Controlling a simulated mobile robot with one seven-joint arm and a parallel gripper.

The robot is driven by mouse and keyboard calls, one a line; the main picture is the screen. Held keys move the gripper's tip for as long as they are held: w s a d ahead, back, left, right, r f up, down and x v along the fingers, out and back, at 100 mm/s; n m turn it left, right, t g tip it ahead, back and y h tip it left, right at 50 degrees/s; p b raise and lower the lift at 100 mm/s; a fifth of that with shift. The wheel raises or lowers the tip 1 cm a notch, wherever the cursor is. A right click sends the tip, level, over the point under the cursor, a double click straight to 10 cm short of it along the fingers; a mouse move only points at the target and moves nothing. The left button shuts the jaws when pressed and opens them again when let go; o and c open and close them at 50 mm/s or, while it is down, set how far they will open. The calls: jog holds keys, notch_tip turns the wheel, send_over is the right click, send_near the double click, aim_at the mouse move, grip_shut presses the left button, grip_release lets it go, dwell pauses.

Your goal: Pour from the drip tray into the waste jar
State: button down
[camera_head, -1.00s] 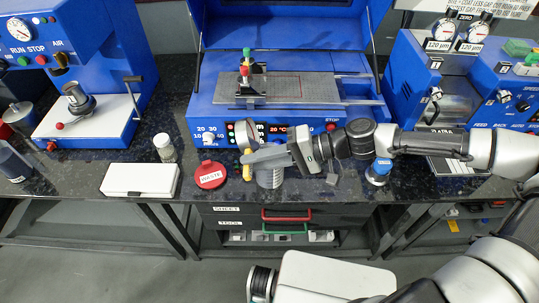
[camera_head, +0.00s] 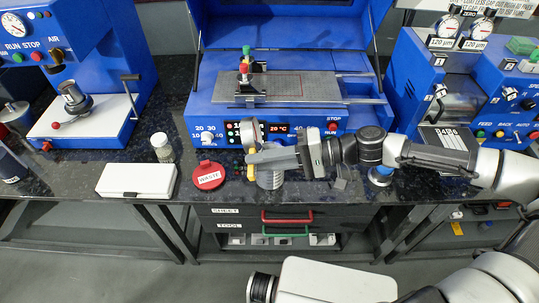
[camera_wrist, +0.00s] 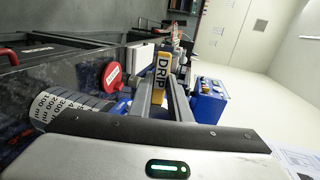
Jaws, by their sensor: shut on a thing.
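My gripper (camera_head: 254,158) is shut on the yellow handle (camera_head: 251,172) of the drip tray. In the wrist view the handle (camera_wrist: 161,70), marked DRIP, sits between the two fingers. The tray's round pan (camera_head: 250,134) stands tilted up on edge above the fingers in the head view; its contents cannot be made out. The clear waste jar (camera_head: 270,180) stands on the counter beneath my gripper, its top hidden by the fingers. Its millilitre marks (camera_wrist: 62,108) show in the wrist view. The red WASTE lid (camera_head: 209,175) lies on the counter left of the jar.
A white box (camera_head: 136,180) and a small vial (camera_head: 162,147) stand left of the lid. The blue coating machine (camera_head: 300,112) with its flat plate is close behind my gripper. A blue-based item (camera_head: 380,175) stands right of the jar, under my arm. The counter's front edge is near.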

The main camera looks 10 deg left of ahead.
jog(key=shift+w+d+f+y+b, duration=0.15)
jog(key=shift+d+f+y+b, duration=0.3)
jog(key=shift+b, duration=0.6)
jog(key=shift+d+g+y+b, duration=0.3)
jog(key=shift+d+y+b, duration=0.15)
jog(key=shift+y+b, duration=0.55)
